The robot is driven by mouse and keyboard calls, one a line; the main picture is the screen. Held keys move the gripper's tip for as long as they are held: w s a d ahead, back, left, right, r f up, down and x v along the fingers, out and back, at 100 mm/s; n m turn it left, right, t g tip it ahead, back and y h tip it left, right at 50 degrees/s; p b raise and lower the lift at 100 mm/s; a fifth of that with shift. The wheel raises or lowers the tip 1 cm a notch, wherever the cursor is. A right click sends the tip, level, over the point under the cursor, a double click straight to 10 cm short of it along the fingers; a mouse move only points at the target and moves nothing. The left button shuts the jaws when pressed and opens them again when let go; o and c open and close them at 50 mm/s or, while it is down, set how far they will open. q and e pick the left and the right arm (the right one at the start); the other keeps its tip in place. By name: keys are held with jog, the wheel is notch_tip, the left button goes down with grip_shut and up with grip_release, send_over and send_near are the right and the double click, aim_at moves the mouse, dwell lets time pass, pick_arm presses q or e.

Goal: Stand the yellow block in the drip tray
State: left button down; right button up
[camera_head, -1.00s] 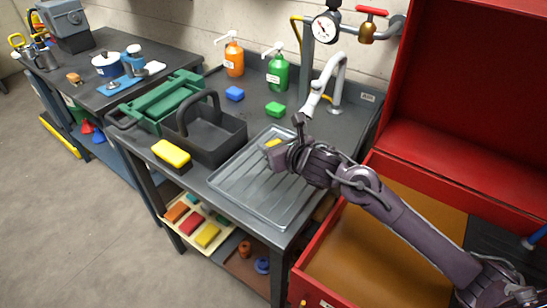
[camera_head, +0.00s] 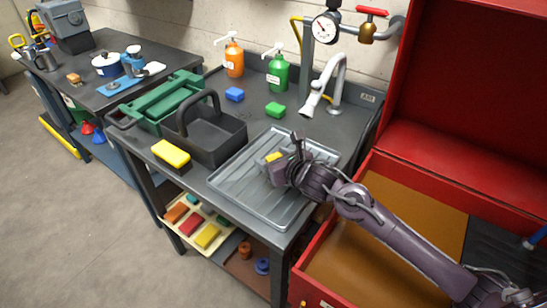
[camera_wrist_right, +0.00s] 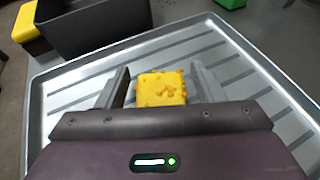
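The yellow block (camera_head: 273,157) is over the near-middle part of the grey ribbed drip tray (camera_head: 232,191), at my right gripper (camera_head: 274,160). The drip tray (camera_wrist_right: 75,88) lies beneath. Whether the block's lower end touches the tray is hidden. My left gripper is not in view.
A black caddy (camera_head: 225,140) stands left of the tray, with another yellow block (camera_head: 170,153) beside it. A red cabinet (camera_head: 440,165) borders the right.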

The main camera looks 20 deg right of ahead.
jog(key=shift+r, duration=0.25)
jog(key=b+v, duration=0.1)
jog(key=v, duration=0.9)
jog(key=shift+s+d+f, duration=0.1)
jog(key=shift+s+d, duration=0.1)
jog(key=shift+v, duration=0.8)
jog(key=shift+a+r, duration=0.1)
jog(key=shift+r, duration=0.1)
